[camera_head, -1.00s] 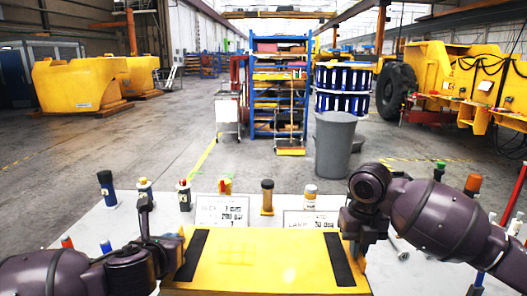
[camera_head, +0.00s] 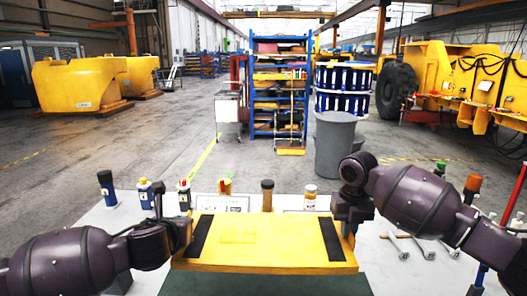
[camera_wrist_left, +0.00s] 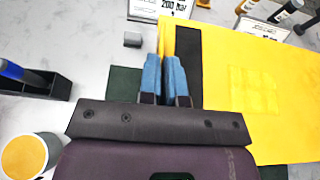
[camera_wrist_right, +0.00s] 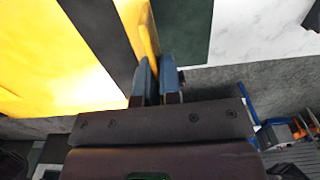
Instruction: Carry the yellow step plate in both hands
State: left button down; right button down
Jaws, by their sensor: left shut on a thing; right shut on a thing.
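The yellow step plate (camera_head: 265,236), with a black strip near each end, is in front of me in the head view, roughly level. My left gripper (camera_head: 184,232) is shut on its left edge. In the left wrist view the blue fingers (camera_wrist_left: 165,72) pinch that edge beside a black strip. My right gripper (camera_head: 347,226) is shut on the right edge. The right wrist view shows its fingers (camera_wrist_right: 158,75) on either side of the rim. How high the plate is above the table is hard to tell.
A dark green mat (camera_head: 265,285) shows on the pale table below the plate's near edge. Several bottles and cans, such as a blue one (camera_head: 106,188) and a brown one (camera_head: 267,195), stand behind the plate. Wrenches (camera_head: 400,246) lie at right. A grey bin (camera_head: 334,145) stands beyond the table.

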pick_arm(q)
jog(key=shift+w+a, duration=0.15)
jog(key=shift+w, duration=0.35)
pick_arm(e)
jog(key=shift+w+d+r, duration=0.1)
jog(key=shift+w+d, duration=0.05)
jog(key=shift+w, duration=0.35)
